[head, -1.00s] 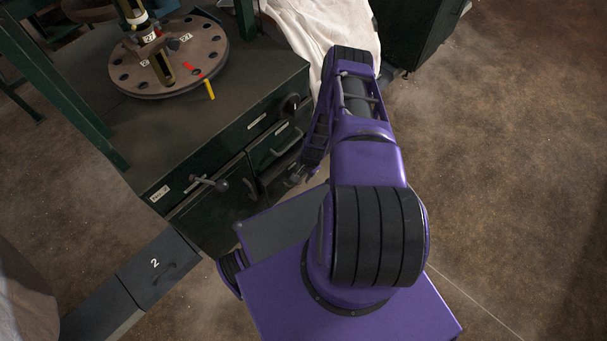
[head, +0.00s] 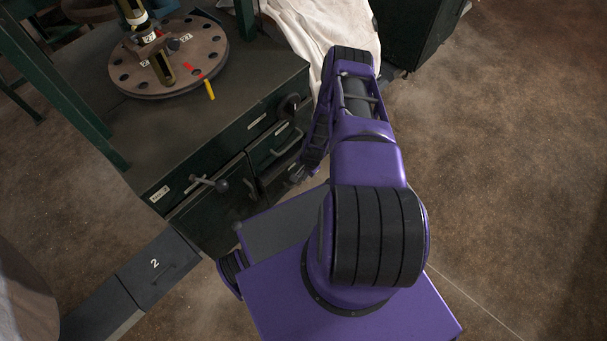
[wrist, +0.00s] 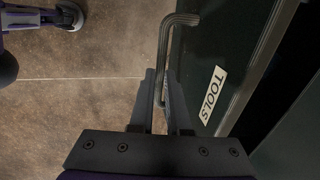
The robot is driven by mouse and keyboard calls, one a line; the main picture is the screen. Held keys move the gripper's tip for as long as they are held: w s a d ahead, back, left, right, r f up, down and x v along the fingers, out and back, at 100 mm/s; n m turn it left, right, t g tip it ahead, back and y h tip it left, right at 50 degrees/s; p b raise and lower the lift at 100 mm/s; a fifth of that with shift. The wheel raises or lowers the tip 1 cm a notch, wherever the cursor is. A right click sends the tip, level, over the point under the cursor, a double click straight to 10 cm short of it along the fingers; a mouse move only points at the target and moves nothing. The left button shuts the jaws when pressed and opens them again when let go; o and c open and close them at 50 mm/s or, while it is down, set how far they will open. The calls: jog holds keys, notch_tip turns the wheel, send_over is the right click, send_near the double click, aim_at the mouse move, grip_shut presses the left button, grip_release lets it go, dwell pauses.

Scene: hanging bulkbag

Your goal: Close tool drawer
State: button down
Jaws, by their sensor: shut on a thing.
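The tool drawer is the dark green front with a white TOOLS label (wrist: 213,95) in the wrist view. Its grey bar handle (wrist: 167,48) runs between my fingers. My gripper (wrist: 160,92) is shut on this handle. In the head view my gripper (head: 298,174) is at the low right drawer of the dark green cabinet (head: 215,125), partly hidden by my arm. The drawer front there looks close to the cabinet face; I cannot tell whether a small gap is left.
Another drawer with a bar handle (head: 287,142) sits just above. A box marked 2 (head: 158,265) stands at lower left. A pale cloth (head: 320,35) hangs behind my arm. Floor at the right is clear.

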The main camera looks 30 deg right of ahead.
jog(key=shift+w, duration=0.1)
dwell(0.7)
jog(key=shift+w+a+b, duration=0.25)
jog(key=shift+w+b, duration=0.35)
jog(key=shift+w+a+b, duration=0.2)
jog(key=shift+w+b, duration=0.35)
jog(key=c, duration=0.9)
grip_release()
jog(key=s+r+p, duration=0.1)
jog(key=r, duration=0.4)
jog(key=s+r+p, duration=0.1)
jog(key=r, duration=0.5)
jog(key=s+d+r+p, duration=0.1)
jog(key=r, duration=0.5)
jog(key=shift+s+d, duration=0.1)
jog(key=shift+s, duration=0.05)
